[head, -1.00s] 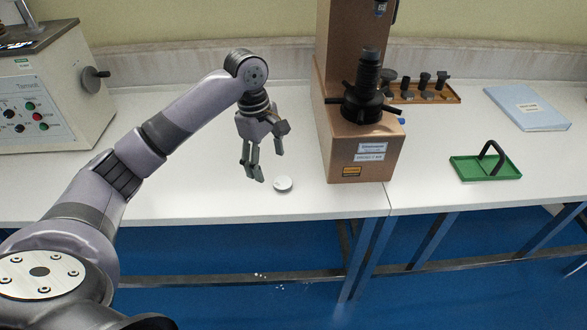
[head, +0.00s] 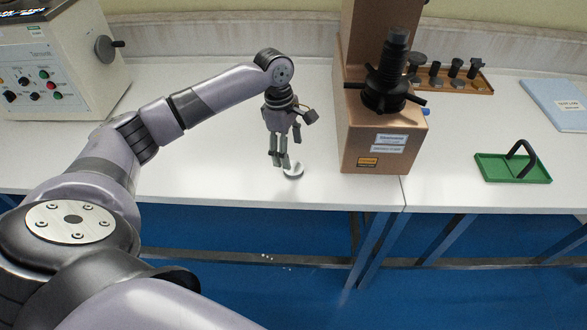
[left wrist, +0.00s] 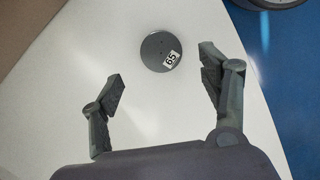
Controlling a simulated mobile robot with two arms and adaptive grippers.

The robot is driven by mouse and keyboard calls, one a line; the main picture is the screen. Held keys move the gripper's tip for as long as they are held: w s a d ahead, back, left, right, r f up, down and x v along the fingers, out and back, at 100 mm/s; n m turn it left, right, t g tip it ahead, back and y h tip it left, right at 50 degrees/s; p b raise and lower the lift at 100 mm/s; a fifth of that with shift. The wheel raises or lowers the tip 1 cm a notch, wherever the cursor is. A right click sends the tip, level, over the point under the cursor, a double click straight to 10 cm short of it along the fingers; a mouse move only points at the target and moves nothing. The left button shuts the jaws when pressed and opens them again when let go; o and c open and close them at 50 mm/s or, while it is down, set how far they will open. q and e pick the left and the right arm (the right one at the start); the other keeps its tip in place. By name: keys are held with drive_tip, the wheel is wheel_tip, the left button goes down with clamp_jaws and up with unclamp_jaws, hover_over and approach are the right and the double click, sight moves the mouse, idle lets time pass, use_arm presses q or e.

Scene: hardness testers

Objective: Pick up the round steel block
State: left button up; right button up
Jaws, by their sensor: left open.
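The round steel block (head: 293,171) lies flat on the white bench near its front edge. In the left wrist view the block (left wrist: 158,50) is a grey disc with a white label reading 65. My left gripper (head: 283,163) points down just behind and above the block, and one finger covers part of it in the head view. In the left wrist view my left gripper (left wrist: 162,88) is open and empty; the block lies beyond the fingertips, between their lines. My right gripper is in neither view.
A copper-coloured hardness tester (head: 375,145) stands close to the right of the block. A green tray with a black handle (head: 490,167) lies farther right, near a rack of several dark parts (head: 462,78) and a blue folder (head: 545,98). A cream tester (head: 60,70) stands at left.

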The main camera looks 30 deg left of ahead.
sight(293, 167)
use_arm(q)
drive_tip(key=shift+d+f, duration=0.1)
drive_tip(key=shift+f, duration=0.3)
drive_tip(key=f, duration=0.3)
drive_tip(key=shift+d+f, duration=0.3)
drive_tip(key=shift+f, duration=0.45)
drive_tip(key=c, duration=0.5)
drive_tip(key=shift+r, duration=0.1)
drive_tip(key=c, duration=1.1)
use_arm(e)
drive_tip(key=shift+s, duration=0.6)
